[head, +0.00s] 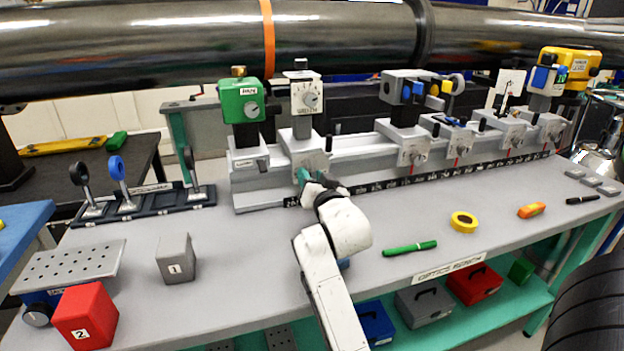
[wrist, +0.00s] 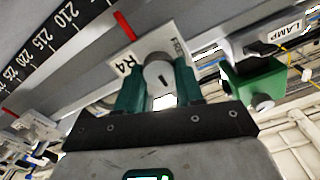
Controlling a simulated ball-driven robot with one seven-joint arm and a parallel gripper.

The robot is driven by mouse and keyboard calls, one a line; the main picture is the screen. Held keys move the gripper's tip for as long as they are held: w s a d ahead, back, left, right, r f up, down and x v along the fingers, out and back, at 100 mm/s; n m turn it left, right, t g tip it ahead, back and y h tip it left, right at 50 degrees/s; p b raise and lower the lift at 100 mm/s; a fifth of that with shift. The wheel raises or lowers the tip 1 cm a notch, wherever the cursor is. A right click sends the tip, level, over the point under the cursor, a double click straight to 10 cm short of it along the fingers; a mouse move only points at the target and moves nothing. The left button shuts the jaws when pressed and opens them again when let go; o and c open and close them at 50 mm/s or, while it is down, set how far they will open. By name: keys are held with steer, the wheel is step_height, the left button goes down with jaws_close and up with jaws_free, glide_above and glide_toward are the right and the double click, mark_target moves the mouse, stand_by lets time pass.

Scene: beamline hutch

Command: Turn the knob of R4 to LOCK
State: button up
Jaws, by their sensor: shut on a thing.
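R4 is a light grey carrier (head: 309,160) on the bench rail, with a white dial unit on its post. Its plate (wrist: 125,62) shows the label R4, a red pointer and the word FREE at the right in the wrist view. The grey round knob (wrist: 158,72) with a short dark mark sits between the two green fingers of my gripper (wrist: 158,82). My gripper (head: 309,179) is shut on this knob at the front of the carrier and hides it in the head view. The word LOCK is not visible.
The lamp carrier with its green box (head: 241,101) stands just left of R4; the box also shows in the wrist view (wrist: 254,82). More carriers with knobs (head: 412,153) stand to the right. A green pen (head: 410,248) and grey block 1 (head: 176,258) lie on the bench.

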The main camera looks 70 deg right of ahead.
steer(key=shift+f, duration=0.1)
steer(key=o, duration=1)
steer(key=shift+o, duration=0.2)
